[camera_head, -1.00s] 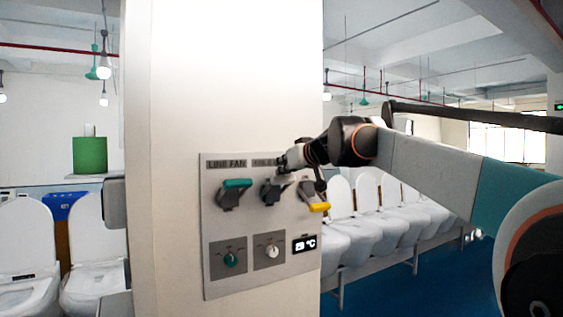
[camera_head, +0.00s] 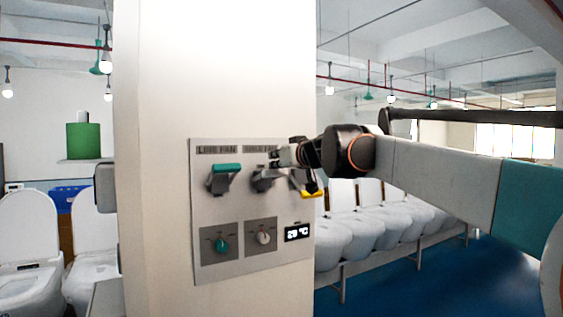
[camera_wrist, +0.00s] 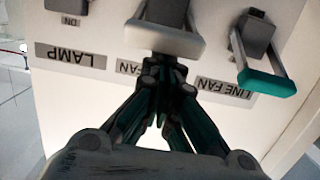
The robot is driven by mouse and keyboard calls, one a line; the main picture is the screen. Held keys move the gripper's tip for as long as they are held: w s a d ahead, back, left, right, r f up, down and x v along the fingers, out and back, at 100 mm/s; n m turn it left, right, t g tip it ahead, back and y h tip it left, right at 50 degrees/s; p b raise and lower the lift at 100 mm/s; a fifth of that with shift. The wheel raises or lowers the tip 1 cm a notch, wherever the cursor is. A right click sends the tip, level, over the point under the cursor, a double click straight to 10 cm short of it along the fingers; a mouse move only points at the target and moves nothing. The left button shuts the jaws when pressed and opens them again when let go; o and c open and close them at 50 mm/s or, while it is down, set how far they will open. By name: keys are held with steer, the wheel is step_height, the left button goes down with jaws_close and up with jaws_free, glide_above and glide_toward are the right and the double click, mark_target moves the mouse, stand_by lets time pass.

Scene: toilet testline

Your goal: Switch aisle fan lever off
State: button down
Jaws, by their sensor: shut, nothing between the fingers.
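The aisle fan lever (camera_head: 262,181) is the middle of three levers on a grey wall panel (camera_head: 208,274). Its pale grey handle (camera_wrist: 165,40) shows in the wrist view, beneath a dark mount. My gripper (camera_head: 281,158) is at this lever, just above it in the head view. In the wrist view my gripper (camera_wrist: 166,60) is shut and empty, its fingertips at the handle's edge; I cannot tell whether they touch. In the head view my gripper covers part of the lever.
The teal line fan lever (camera_head: 226,169) is close on the left, and the yellow lamp lever (camera_head: 312,194) close on the right. Two knobs (camera_head: 222,245) (camera_head: 263,238) and a temperature display (camera_head: 298,233) sit below. The pillar (camera_head: 220,70) carries the panel; toilets (camera_head: 365,235) stand behind.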

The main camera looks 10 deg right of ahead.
step_height(320, 180, down, 11)
steer(key=s+b, duration=0.1)
steer(key=b, duration=0.4)
steer(key=shift+d+f, duration=0.15)
steer(key=shift+f, duration=0.05)
steer(key=shift+s, duration=0.15)
stand_by(0.6)
